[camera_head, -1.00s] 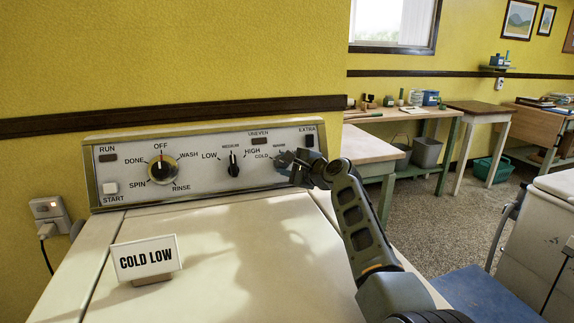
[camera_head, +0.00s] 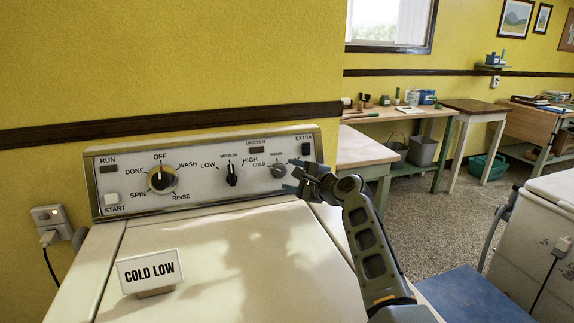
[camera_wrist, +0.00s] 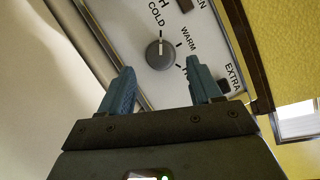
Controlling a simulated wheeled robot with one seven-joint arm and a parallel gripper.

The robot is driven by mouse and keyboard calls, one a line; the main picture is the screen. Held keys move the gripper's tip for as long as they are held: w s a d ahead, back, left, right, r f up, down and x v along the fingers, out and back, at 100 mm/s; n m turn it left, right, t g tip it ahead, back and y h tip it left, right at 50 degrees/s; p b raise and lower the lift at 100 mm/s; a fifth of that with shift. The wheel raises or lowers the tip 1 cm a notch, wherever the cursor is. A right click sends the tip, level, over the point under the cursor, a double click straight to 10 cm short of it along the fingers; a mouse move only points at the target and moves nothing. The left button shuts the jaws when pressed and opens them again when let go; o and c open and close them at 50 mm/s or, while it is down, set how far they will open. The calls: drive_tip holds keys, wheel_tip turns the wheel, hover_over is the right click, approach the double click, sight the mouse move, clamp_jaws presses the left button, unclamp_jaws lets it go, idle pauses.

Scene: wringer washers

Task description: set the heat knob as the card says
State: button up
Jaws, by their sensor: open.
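The small grey heat knob (camera_head: 278,171) is at the right of the control panel, with COLD at its left and WARM above it. In the wrist view the knob (camera_wrist: 160,54) shows a white pointer line directed at the COLD label. My gripper (camera_head: 293,176) has its blue fingers apart just in front of the knob. In the wrist view the open fingers (camera_wrist: 161,68) lie either side of the knob's near side, with nothing between them, apparently clear of it. The white card (camera_head: 150,268) on the washer top reads COLD LOW.
A black knob (camera_head: 232,175) marked LOW, MEDIUM and HIGH points roughly up, left of the heat knob. A larger dial (camera_head: 161,180) with OFF, WASH and SPIN is further left. The black EXTRA switch (camera_head: 306,149) is close right. The washer top (camera_head: 240,250) is mostly clear.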

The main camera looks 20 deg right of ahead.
drive_tip(key=p+v, duration=0.1)
drive_tip(key=v, duration=0.1)
drive_tip(key=shift+s+d+r+p, duration=0.15)
drive_tip(key=shift+s+p, duration=0.15)
drive_tip(key=shift+p, duration=0.05)
drive_tip(key=shift+s, duration=0.25)
